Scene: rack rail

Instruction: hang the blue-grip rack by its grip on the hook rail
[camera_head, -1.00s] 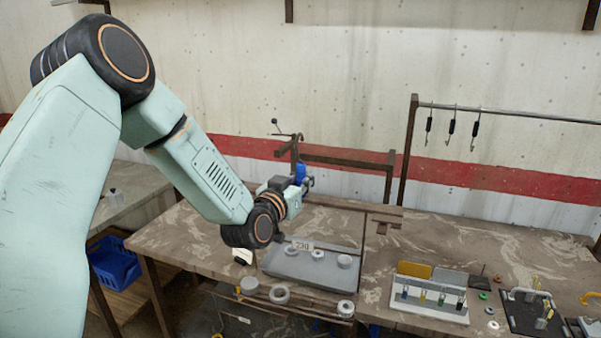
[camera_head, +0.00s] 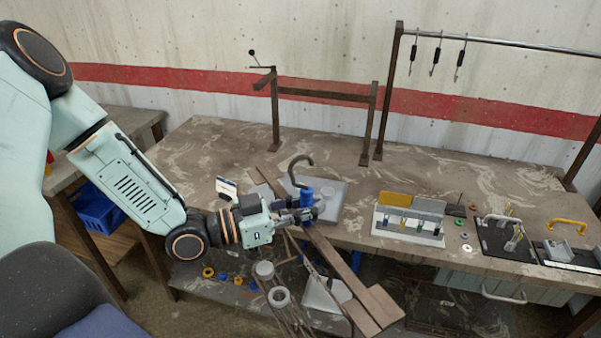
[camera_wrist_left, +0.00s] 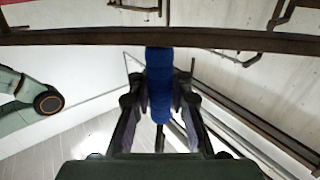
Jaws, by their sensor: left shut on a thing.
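The blue grip (camera_head: 307,192) belongs to a rack with a long brown beam (camera_head: 335,258) and a dark curved hook (camera_head: 300,165) above the grip. My left gripper (camera_head: 303,208) is shut on the grip, with the rack held near the table's front edge. The beam runs slantwise, from back left to front right. In the left wrist view, the blue grip (camera_wrist_left: 160,85) stands between the fingers, with a brown beam (camera_wrist_left: 100,38) across the top. A metal rail (camera_head: 500,43) with three dark hooks (camera_head: 436,57) stands at the back right. My right gripper is not in view.
A lower brown frame (camera_head: 325,96) stands at the back of the table (camera_head: 200,155). A grey tray (camera_head: 335,198) lies behind the rack. A vial holder (camera_head: 408,228) and black boards (camera_head: 505,240) lie to the right. The table between tray and back frame looks clear.

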